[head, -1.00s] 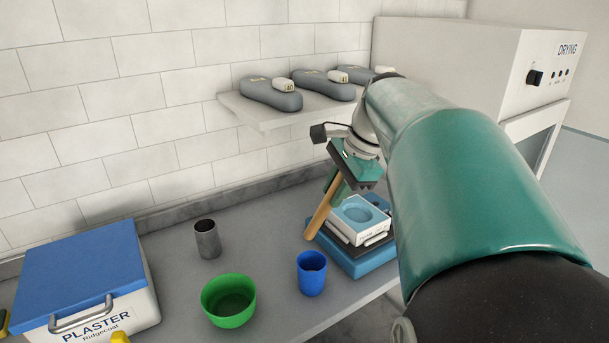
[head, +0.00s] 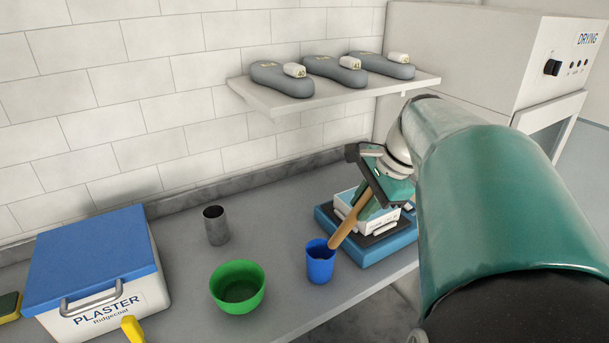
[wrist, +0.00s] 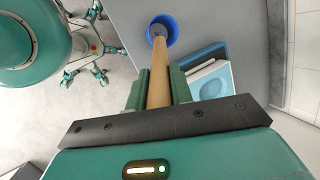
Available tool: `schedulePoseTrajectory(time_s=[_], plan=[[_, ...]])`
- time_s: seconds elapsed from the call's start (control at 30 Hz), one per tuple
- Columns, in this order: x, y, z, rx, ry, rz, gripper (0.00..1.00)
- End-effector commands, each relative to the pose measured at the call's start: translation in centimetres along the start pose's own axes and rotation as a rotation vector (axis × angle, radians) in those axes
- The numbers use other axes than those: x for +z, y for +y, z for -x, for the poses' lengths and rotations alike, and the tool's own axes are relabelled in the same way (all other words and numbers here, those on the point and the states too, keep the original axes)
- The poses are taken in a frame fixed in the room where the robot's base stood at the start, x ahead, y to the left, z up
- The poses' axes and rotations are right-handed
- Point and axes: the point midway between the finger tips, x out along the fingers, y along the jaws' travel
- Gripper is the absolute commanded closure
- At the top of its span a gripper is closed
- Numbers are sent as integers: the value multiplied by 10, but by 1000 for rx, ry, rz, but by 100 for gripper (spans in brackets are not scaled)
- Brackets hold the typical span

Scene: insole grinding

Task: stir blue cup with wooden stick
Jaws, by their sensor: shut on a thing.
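The blue cup (head: 320,262) stands upright on the grey bench, right of the green bowl. My gripper (head: 366,206) is shut on the wooden stick (head: 344,228), which tilts down and left. The stick's lower end is at the cup's right rim in the head view; whether it is inside is hard to tell there. In the wrist view the stick (wrist: 158,75) runs between my gripper's green fingers (wrist: 157,90) toward the blue cup (wrist: 163,28), and its tip overlaps the cup's opening. The cup's contents are mostly hidden.
A blue scale (head: 372,252) with a light box on it stands right of the cup, close under my gripper. The green bowl (head: 238,288), a metal cup (head: 216,226) and the plaster box (head: 95,265) stand to the left. A shelf (head: 335,92) with insole forms hangs above.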

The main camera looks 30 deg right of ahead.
Motion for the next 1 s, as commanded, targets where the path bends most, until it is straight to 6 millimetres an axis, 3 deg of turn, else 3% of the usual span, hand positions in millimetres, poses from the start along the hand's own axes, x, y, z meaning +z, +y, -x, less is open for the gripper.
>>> schedulePoseTrajectory(time_s=[1.0], plan=[[-4, 5, -70, 2, -2, 0, 100]])
